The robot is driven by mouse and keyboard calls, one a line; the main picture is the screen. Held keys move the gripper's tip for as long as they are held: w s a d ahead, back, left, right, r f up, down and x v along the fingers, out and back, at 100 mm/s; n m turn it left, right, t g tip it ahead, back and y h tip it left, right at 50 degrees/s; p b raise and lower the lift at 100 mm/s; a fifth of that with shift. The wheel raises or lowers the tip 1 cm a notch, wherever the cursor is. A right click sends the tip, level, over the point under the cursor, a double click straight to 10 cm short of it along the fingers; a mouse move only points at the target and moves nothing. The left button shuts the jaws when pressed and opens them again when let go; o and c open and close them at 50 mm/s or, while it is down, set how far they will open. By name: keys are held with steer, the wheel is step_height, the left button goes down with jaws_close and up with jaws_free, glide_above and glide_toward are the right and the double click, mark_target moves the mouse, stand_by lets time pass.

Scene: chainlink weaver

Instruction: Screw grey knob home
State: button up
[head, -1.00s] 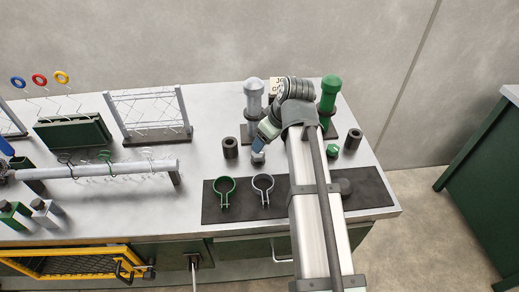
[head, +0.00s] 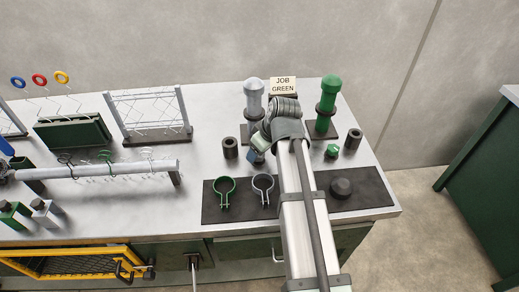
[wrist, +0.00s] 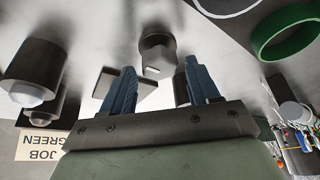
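My gripper (wrist: 160,68) is open, its two blue fingers apart with nothing between them. A grey faceted knob (wrist: 158,48) shows just beyond and between the fingertips in the wrist view; I cannot tell whether they touch it. A grey post (head: 254,98) and a green post (head: 327,103) stand behind my wrist. A sign (head: 283,84) between them reads JOB GREEN.
A green knob (head: 332,150) and dark cylinders (head: 230,148) (head: 354,138) stand on the bench. A dark mat (head: 370,190) holds a green clamp (head: 225,188), a grey clamp (head: 263,187) and a dark round piece (head: 341,187). A horizontal rail (head: 130,169) with hooks is at left.

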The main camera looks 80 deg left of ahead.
steer(key=c, duration=0.9)
steer(key=shift+m, duration=0.3)
steer(key=m, duration=0.2)
steer(key=m+t+y, duration=0.1)
steer(key=m, duration=0.1)
steer(key=shift+s+d+m+t, duration=0.15)
steer(key=shift+m+t, duration=0.15)
steer(key=m+t, duration=0.2)
steer(key=m, duration=0.3)
steer(key=shift+s+m, duration=0.1)
steer(key=shift+m, duration=0.2)
steer(key=o, duration=1)
steer(key=shift+o, duration=0.2)
